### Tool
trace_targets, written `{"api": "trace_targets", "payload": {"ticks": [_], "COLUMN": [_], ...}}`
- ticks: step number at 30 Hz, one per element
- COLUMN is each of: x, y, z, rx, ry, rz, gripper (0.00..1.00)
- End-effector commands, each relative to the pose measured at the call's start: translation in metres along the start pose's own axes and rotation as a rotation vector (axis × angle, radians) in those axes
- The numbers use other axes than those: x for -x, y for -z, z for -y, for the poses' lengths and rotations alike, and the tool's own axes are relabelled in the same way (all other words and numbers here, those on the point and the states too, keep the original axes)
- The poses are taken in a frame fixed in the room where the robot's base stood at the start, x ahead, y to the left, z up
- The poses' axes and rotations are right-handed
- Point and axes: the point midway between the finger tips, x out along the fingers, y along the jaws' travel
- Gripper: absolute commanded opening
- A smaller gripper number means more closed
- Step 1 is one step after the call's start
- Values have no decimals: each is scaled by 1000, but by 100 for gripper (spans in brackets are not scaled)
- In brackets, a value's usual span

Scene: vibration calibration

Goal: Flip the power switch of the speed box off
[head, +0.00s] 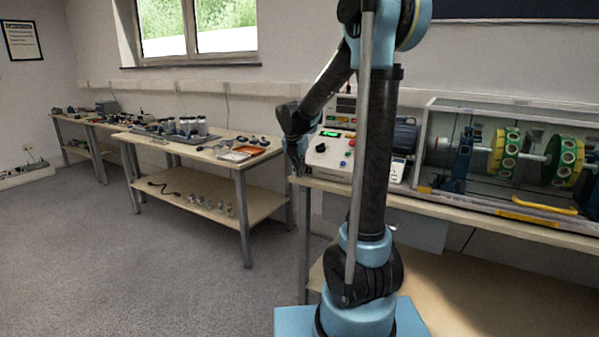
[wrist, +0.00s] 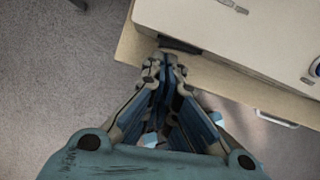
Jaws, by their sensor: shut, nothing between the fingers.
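The speed box (head: 330,150) is a pale box with a lit green display, knobs and buttons, standing at the left end of the right-hand bench in the head view. Its pale surface (wrist: 225,28) fills the upper right of the wrist view. A dark narrow part (wrist: 180,45) shows at the box's near lower edge; I cannot tell if it is the power switch. My gripper (wrist: 164,62) is shut and empty, its fingertips right by this dark part; contact cannot be told. In the head view my gripper (head: 297,160) is at the box's left side, small and partly unclear.
The bench edge (wrist: 215,75) runs beneath the box, with floor to its left. A clear-cased rotor rig (head: 510,155) stands right of the box. Another bench (head: 190,145) with jars and tools stands to the left, across open floor (head: 120,250).

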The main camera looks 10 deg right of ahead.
Motion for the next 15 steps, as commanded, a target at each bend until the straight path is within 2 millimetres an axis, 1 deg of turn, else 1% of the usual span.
{"api": "trace_targets", "payload": {"ticks": [3,11,15], "x": [-3,-2,-2], "y": [-7,-7,-7], "z": [0,1,4], "rx": [-7,-7,-7], "ry": [3,3,3], "rz": [0,1,2], "gripper": [0,0,0]}}
